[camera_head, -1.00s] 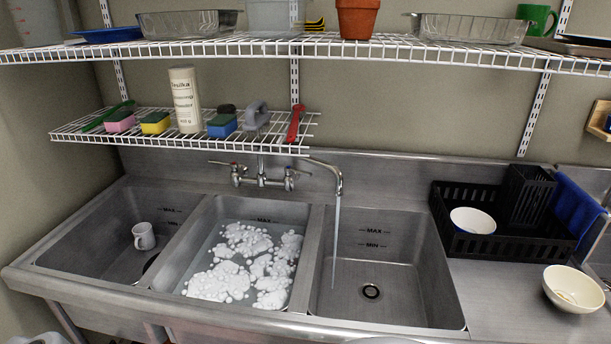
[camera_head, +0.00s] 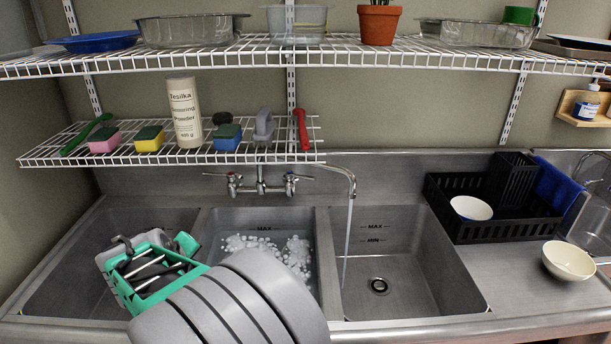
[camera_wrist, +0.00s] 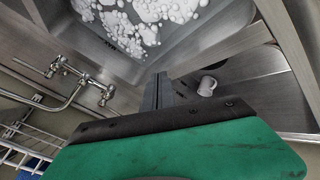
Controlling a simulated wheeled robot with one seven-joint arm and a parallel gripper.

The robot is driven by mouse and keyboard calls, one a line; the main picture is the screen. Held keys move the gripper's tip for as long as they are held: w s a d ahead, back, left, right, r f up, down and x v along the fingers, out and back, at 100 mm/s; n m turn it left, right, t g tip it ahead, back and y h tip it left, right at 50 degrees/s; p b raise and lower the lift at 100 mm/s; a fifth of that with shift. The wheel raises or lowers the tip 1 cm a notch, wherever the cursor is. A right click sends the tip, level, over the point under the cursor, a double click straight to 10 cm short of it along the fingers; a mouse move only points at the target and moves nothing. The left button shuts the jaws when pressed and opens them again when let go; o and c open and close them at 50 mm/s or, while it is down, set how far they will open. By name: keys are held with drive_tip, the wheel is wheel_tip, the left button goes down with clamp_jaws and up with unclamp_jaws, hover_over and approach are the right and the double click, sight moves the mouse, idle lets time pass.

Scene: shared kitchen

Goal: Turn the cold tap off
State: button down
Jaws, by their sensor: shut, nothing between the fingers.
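The wall tap has two lever handles over the middle basin. The left lever (camera_head: 217,176) has a reddish mark. The right lever (camera_head: 300,178) appears to be the cold one; its mark is too small to be sure. Water (camera_head: 348,230) runs from the spout (camera_head: 340,170) into the right basin. My gripper (camera_head: 155,268), green and grey, is above the left basin, left of the tap and in front of it, touching neither lever. In the wrist view its fingers (camera_wrist: 158,92) are together and empty, with the tap (camera_wrist: 78,82) off to the left.
The lower wire shelf (camera_head: 140,157) hangs just above the tap, holding sponges, a powder canister and brushes. The middle basin holds suds (camera_head: 290,252). A black dish rack (camera_head: 520,222) stands at right.

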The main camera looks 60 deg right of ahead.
drive_tip(key=s+d+r+g+h, duration=0.1)
drive_tip(key=d+h, duration=0.1)
drive_tip(key=d, duration=0.4)
drive_tip(key=s+d+r+g+h, duration=0.1)
drive_tip(key=s+d+h, duration=0.1)
drive_tip(key=d, duration=0.5)
drive_tip(key=n+g+h+p, duration=0.2)
drive_tip(key=g+h, duration=0.1)
drive_tip(key=h, duration=0.2)
approach(308, 178)
drive_tip(key=d+p, duration=0.1)
drive_tip(key=d, duration=0.1)
drive_tip(key=d+p, duration=0.1)
drive_tip(key=d, duration=0.1)
drive_tip(key=d+f+p, duration=0.1)
drive_tip(key=d, duration=0.1)
drive_tip(key=shift+w+d+f+p, duration=0.1)
drive_tip(key=shift+w+d+p, duration=0.05)
drive_tip(key=shift+d+p, duration=0.25)
